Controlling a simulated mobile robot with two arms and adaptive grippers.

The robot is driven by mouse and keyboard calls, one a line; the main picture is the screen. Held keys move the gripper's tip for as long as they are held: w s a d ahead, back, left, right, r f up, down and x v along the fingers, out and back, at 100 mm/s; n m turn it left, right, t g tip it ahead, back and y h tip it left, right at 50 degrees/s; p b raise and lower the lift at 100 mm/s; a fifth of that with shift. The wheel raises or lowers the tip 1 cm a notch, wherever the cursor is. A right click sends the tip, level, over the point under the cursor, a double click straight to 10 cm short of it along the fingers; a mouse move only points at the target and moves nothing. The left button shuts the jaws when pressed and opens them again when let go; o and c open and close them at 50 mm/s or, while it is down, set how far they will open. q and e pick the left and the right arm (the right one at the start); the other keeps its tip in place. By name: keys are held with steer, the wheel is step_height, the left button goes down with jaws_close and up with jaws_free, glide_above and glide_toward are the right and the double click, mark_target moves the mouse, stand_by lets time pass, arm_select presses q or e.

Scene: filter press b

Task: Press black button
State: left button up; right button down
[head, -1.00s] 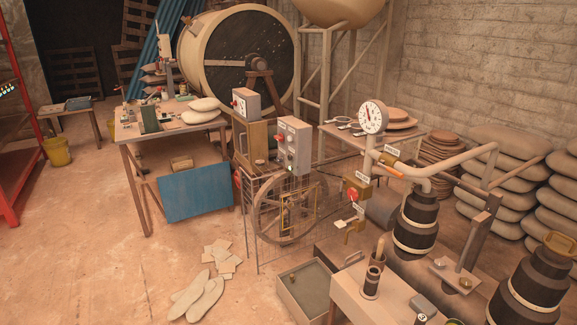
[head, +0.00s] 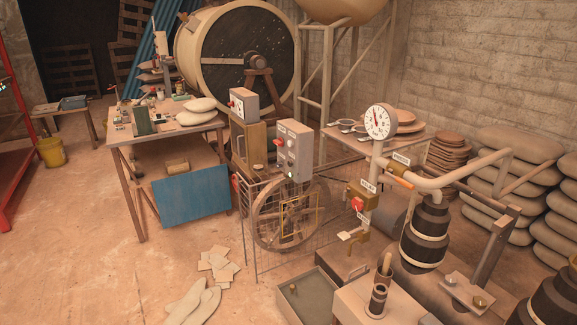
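A grey control box (head: 301,152) stands upright above the wire guard near the middle of the head view. Its front carries a red button (head: 278,142), small dark round controls (head: 292,143) and a greenish one (head: 291,174) low down. I cannot tell for certain which dark control is the black button. A second grey box (head: 250,103) with a red knob and dark controls stands behind it to the left. Neither of my grippers is in view, and nothing covers the front of the control box.
A wire guard around a spoked wheel (head: 287,212) stands below the control box. A cluttered table (head: 125,137) with a blue panel (head: 191,195) is at left. The left floor is mostly clear.

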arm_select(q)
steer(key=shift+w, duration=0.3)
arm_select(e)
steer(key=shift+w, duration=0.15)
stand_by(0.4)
